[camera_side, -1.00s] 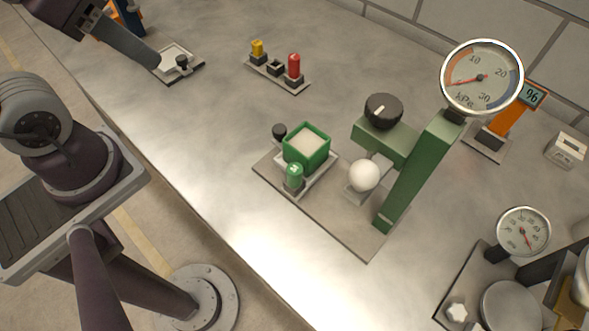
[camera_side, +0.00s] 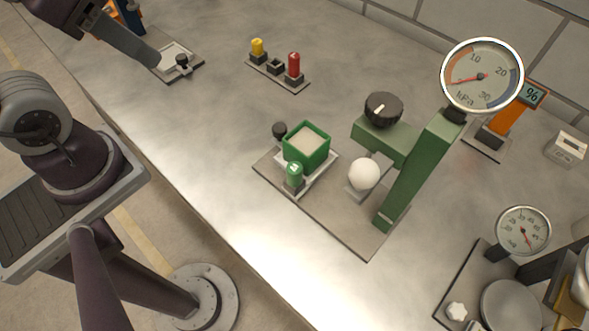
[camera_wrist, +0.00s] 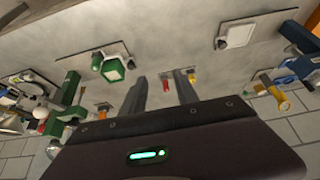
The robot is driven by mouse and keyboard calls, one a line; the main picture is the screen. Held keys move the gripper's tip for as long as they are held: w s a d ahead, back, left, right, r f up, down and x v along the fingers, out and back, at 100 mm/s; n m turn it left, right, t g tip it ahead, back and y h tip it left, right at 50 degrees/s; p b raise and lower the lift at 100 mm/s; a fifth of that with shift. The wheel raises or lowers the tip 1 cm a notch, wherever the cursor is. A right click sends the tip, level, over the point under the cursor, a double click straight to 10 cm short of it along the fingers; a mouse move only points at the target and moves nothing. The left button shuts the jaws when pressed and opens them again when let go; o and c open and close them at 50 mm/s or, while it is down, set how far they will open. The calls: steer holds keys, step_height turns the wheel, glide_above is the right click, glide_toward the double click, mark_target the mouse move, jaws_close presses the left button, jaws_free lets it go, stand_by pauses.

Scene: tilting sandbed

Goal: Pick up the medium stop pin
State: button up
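A green pin with a white mark (camera_side: 294,175) stands upright at the front corner of the sandbed fixture, beside the green sand box (camera_side: 322,154). A small rack (camera_side: 292,86) holds a yellow pin (camera_side: 258,48) at its left and a red pin (camera_side: 293,65) at its right, with an empty-looking dark socket between. I cannot read which pin is marked medium. My gripper (camera_side: 152,60) is at the upper left, apart from all pins. In the wrist view my gripper (camera_wrist: 161,76) shows two separated fingers with nothing held; the green pin (camera_wrist: 97,62) lies left of them.
A green post with a round gauge (camera_side: 482,77), a black knob (camera_side: 383,110) and a white ball (camera_side: 364,175) stand right of the sand box. A second dial (camera_side: 523,231) stands lower right. The front bench strip is clear.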

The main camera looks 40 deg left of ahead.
steer(key=shift+o, duration=1.4)
